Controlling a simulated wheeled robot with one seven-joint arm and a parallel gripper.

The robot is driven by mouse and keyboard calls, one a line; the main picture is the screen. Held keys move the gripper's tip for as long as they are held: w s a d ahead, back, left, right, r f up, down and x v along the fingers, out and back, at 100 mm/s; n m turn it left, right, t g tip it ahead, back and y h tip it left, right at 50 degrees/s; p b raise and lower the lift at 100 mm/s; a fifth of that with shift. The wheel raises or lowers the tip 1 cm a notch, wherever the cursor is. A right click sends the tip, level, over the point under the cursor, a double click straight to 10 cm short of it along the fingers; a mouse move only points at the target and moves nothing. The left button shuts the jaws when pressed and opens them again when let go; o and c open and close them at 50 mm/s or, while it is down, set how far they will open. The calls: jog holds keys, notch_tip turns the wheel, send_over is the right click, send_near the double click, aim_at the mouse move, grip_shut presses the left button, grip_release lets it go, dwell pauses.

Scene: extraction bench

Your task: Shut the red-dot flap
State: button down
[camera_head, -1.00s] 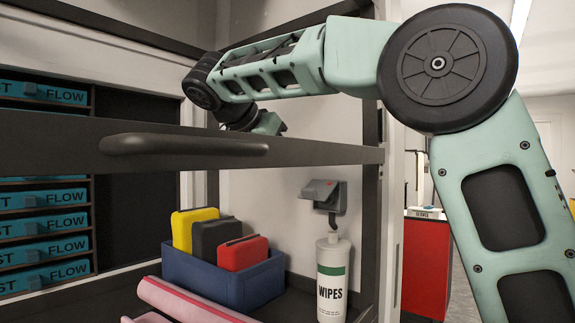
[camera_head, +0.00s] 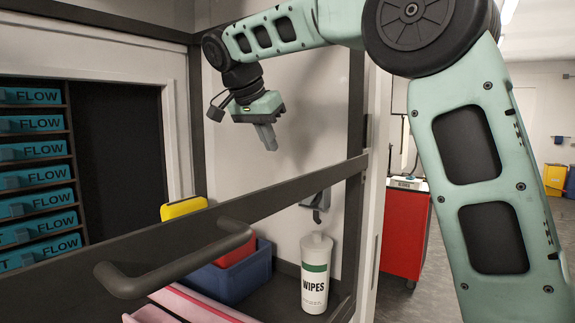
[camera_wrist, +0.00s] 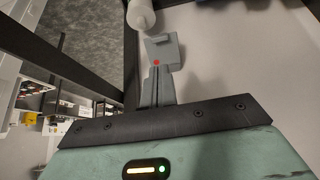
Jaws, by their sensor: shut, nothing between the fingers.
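The grey flap unit is on the back wall. In the head view the flap unit (camera_head: 316,200) is partly hidden behind the dark bar, and its red dot cannot be made out. In the wrist view a grey plate (camera_wrist: 165,50) bears the red dot (camera_wrist: 157,62), close to my fingertips in the picture. Whether they touch is not clear, but in the head view my gripper (camera_head: 268,138) hangs well above and left of the unit, fingers downward. My gripper is shut and empty; its fingers also show in the wrist view (camera_wrist: 158,75).
A dark bar with a handle (camera_head: 170,270) crosses in front of the bench. A white wipes bottle (camera_head: 315,272) stands below the flap unit. A blue bin (camera_head: 235,277) with a yellow case (camera_head: 184,208) and a red case is to its left. Blue FLOW boxes (camera_head: 40,175) line the left.

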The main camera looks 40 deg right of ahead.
jog(key=p+x, duration=0.4)
jog(key=x, duration=1)
jog(key=shift+p, duration=0.35)
jog(key=shift+a+f, duration=0.1)
jog(key=shift+f, duration=0.05)
jog(key=f+h+b, duration=0.1)
jog(key=b, duration=0.4)
jog(key=f+b, duration=0.2)
jog(key=b, duration=0.3)
jog(key=f+t+h+b, duration=0.1)
jog(key=f+b, duration=0.1)
jog(key=b, duration=0.4)
jog(key=shift+w+d+f+h, duration=0.1)
jog(key=shift+d+h, duration=0.2)
jog(key=shift+d, duration=0.05)
jog(key=shift+b, duration=0.35)
jog(key=shift+d, duration=0.1)
jog(key=shift+r+p, duration=0.4)
jog(key=shift+r, duration=0.4)
